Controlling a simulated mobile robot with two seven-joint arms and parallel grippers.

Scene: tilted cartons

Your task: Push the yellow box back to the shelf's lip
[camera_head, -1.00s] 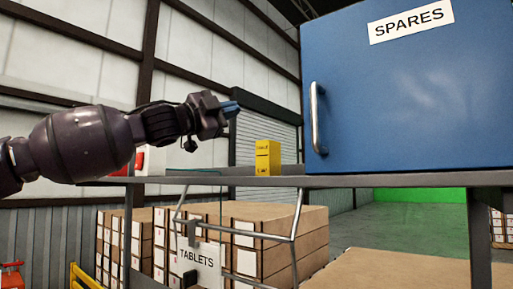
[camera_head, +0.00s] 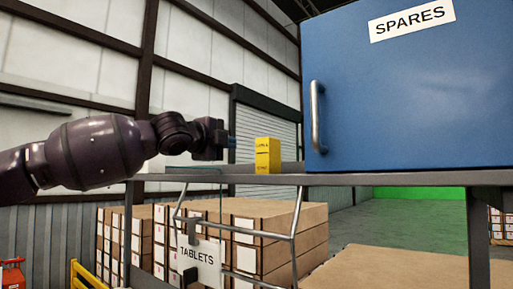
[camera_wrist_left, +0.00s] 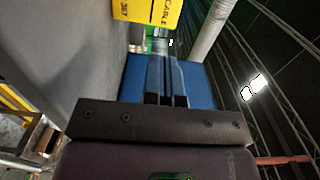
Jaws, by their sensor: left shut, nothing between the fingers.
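The yellow box (camera_head: 267,157) stands upright on the grey shelf (camera_head: 400,179), close to its front edge and left of the blue cabinet. My left gripper (camera_head: 233,147) is at the box's left, level with its upper part. Its fingers are shut and empty, with a small gap to the box in the head view. In the left wrist view, the shut fingers (camera_wrist_left: 166,75) point toward the yellow box (camera_wrist_left: 150,11), which is cut off by the top edge. My right gripper is not in view.
A blue cabinet (camera_head: 420,100) marked SPARES, with a vertical handle (camera_head: 316,117), stands on the shelf right of the box. A wire basket (camera_head: 292,237) with a TABLETS sign (camera_head: 198,264) is below the shelf edge. Stacked cartons (camera_head: 270,220) stand beyond.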

